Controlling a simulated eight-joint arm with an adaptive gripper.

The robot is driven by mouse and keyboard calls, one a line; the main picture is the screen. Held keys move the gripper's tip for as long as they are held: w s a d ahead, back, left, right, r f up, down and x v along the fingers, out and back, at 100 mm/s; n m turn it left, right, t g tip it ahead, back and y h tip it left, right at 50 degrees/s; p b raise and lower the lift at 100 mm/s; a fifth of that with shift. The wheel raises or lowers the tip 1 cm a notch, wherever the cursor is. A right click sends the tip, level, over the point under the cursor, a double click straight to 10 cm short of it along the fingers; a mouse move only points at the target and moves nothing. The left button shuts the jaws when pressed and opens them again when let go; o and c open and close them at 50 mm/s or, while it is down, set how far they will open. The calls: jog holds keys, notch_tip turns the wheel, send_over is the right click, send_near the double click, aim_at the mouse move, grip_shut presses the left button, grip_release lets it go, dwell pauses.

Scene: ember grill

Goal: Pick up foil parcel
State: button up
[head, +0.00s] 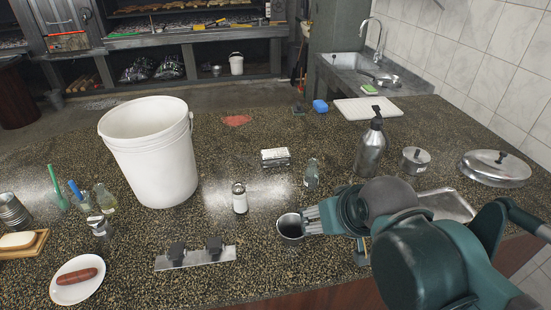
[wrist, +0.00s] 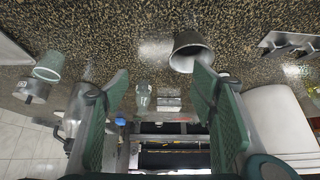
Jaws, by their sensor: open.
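A small silvery-white block, which looks like the foil parcel (head: 275,157), lies on the speckled counter (head: 330,130) near the middle of the head view. In the wrist view it seems to be the small pale shape (wrist: 170,104) between my fingers, farther off. My gripper (head: 314,220) is low over the counter, nearer the front than the parcel and to its right. In the wrist view my gripper (wrist: 161,78) has its two green fingers wide apart with nothing between them. The parcel is clear of the fingers.
A metal cup (head: 290,227) stands right at my fingertips, whether touching I cannot tell. A clear bottle (head: 312,173) stands right of the parcel, a shaker (head: 240,198) to its front left. A white bucket (head: 152,165) is left; a soap dispenser (head: 370,145) is right.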

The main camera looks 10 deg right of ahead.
jog(key=shift+r, duration=0.1)
jog(key=w+r+m+g+p, duration=0.2)
jog(key=w+r+m+p, duration=0.3)
jog(key=w, duration=0.5)
jog(key=m+g+h+p, duration=0.4)
jog(key=m+g+p, duration=0.1)
jog(key=m+p, duration=0.65)
send_over(268, 154)
jog(key=shift+m, duration=0.45)
jog(key=f, duration=0.7)
jog(key=shift+s+d+f+b, duration=0.3)
jog(key=shift+b, duration=0.1)
jog(key=shift+w+a+f+m, duration=0.15)
jog(key=shift+w+f, duration=0.1)
jog(key=shift+f, duration=0.15)
jog(key=shift+w+a+f+m, duration=0.1)
jog(key=shift+w+f+m, duration=0.1)
jog(key=shift+f, duration=0.15)
